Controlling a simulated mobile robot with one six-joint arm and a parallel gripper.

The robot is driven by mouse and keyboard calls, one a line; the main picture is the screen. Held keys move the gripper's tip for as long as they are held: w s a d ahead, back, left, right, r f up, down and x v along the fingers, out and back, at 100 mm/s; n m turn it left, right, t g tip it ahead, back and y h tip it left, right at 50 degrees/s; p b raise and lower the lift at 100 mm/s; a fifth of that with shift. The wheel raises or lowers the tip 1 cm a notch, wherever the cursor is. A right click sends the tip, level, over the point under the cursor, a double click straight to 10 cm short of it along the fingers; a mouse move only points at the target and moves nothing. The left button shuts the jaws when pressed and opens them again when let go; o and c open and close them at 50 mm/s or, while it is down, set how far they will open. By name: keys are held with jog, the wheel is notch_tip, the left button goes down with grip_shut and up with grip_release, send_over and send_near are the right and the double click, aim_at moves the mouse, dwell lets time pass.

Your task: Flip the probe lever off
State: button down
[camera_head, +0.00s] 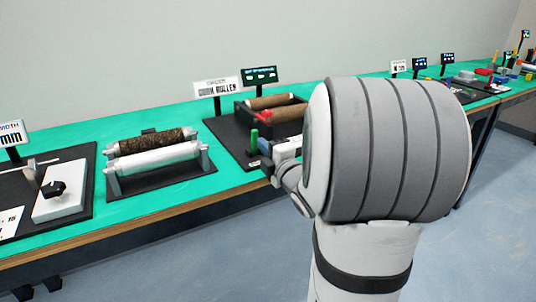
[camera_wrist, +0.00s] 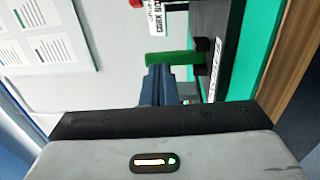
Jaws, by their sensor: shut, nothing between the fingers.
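A green lever (camera_head: 254,142) stands upright at the front left corner of the cork roller station; I take it to be the probe lever. In the wrist view the lever (camera_wrist: 172,58) lies crosswise, joined to a dark mount (camera_wrist: 203,57). My gripper (camera_head: 265,146) is beside it, on its right in the head view. In the wrist view my blue fingers (camera_wrist: 157,72) are shut and empty, their tips right at the lever. I cannot tell whether they touch it. My arm hides part of the station.
A red part (camera_head: 265,117) stands behind the lever, near the brown rollers (camera_head: 288,114). A station with a cork and a white roller (camera_head: 155,156) is to the left. Sign posts (camera_head: 217,88) line the back of the green bench (camera_head: 120,214). The floor in front is clear.

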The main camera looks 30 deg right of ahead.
aim_at(256, 134)
jog(key=shift+w+r, duration=0.1)
jog(key=shift+w, duration=0.85)
jog(key=shift+w+b, duration=0.4)
jog(key=shift+b, duration=0.35)
jog(key=shift+w+r, duration=0.1)
jog(key=shift+r, duration=0.5)
